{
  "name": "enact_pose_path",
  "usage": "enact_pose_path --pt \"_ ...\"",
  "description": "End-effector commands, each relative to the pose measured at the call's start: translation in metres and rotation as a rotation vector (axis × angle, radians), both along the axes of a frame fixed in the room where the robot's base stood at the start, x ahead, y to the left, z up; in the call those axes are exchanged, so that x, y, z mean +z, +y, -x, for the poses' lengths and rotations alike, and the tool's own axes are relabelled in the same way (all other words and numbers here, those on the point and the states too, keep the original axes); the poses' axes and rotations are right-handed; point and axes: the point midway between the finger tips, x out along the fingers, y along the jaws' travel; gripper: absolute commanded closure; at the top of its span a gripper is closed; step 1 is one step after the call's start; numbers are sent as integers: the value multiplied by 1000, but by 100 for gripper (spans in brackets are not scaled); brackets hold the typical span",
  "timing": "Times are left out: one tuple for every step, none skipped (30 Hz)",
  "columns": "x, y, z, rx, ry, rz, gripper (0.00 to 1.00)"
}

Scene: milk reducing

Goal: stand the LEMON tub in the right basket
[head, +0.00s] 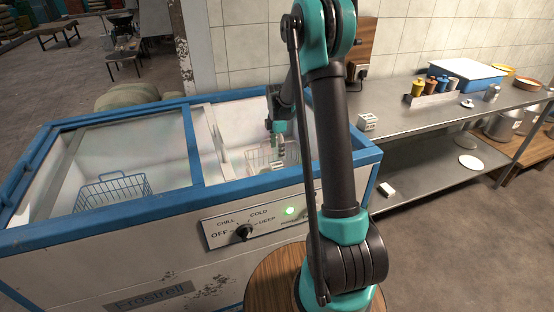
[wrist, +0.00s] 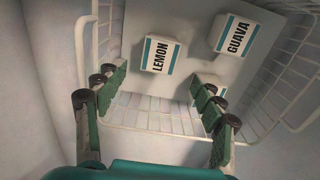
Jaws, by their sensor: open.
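The LEMON tub (wrist: 162,54) is a white box with a teal band and black lettering, seen from above in the wrist view. It lies within the outline of the right basket (wrist: 150,122), a white wire basket, which also shows in the head view (head: 258,158). My gripper (wrist: 158,95) is open and empty, its green-padded fingers apart, with the LEMON tub ahead of the gap between them. In the head view my gripper (head: 279,140) is lowered into the right half of the freezer. The height between fingers and tub is hard to tell.
The GUAVA tub (wrist: 236,33) lies right of the LEMON tub. Another pale tub (wrist: 207,86) is partly hidden behind the right finger. A blue wire basket (head: 113,190) stands in the freezer's left half. The freezer's blue rim (head: 348,153) and walls surround my gripper.

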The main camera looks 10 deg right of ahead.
Motion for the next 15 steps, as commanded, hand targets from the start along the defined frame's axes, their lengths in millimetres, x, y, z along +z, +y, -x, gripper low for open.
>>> enact_pose_path --pt "9 0 0 0 0 0 31" --pt "13 0 0 0 0 0 31" --pt "17 0 0 0 0 0 31" --pt "21 0 0 0 0 0 31" --pt "23 0 0 0 0 0 31" --pt "26 0 0 0 0 0 31" --pt "28 0 0 0 0 0 31" --pt "29 0 0 0 0 0 31" --pt "30 0 0 0 0 0 31" --pt "31 0 0 0 0 0 31" --pt "32 0 0 0 0 0 31" --pt "32 0 0 0 0 0 31" --pt "32 0 0 0 0 0 31" --pt "32 0 0 0 0 0 31" --pt "32 0 0 0 0 0 31"
